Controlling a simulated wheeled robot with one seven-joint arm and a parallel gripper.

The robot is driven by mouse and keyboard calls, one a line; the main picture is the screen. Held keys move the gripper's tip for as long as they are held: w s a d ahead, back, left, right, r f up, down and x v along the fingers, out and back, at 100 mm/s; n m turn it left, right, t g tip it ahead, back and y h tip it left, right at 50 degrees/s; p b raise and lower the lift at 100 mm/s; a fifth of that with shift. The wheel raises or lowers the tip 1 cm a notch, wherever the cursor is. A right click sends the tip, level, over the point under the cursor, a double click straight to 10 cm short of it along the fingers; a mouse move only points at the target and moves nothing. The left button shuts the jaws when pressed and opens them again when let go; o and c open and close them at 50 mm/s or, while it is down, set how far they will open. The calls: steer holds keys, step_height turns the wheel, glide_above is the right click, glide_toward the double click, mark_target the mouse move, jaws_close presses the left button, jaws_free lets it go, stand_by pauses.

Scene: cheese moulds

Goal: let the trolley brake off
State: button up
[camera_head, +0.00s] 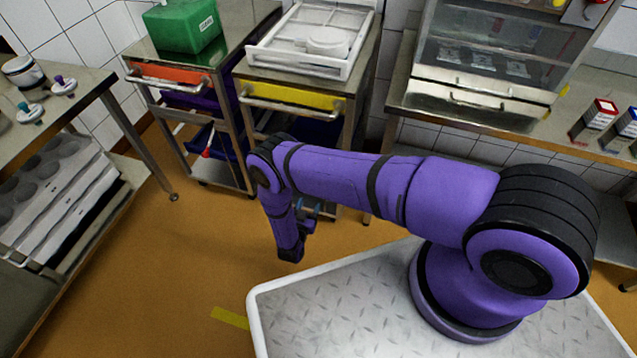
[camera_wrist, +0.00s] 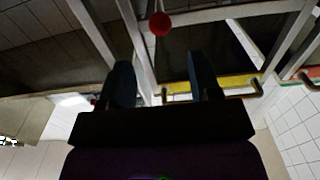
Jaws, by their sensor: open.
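A red ball-ended lever, which looks like the brake lever (camera_head: 207,152), shows low at the trolley with the orange drawer front (camera_head: 172,75). A red ball (camera_wrist: 160,23), apparently the lever's end, shows at the top of the wrist view, beyond my fingers. My gripper (camera_wrist: 163,82) is open with nothing between its dark blue fingers. In the head view my gripper (camera_head: 312,211) hangs low in front of the trolley with the yellow drawer front (camera_head: 294,96), right of the lever and apart from it. My wrist partly hides the fingers there.
A green box (camera_head: 182,27) stands on the left trolley and a white tray (camera_head: 300,62) on the other. A bench with a rack of moulds (camera_head: 62,200) is at the left. A steel counter (camera_head: 470,115) runs along the right. Orange floor (camera_head: 200,235) is clear before the trolleys.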

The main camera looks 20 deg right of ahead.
steer(key=x, duration=1)
steer(key=shift+w+d, duration=0.2)
steer(key=shift+w, duration=0.1)
jaws_close()
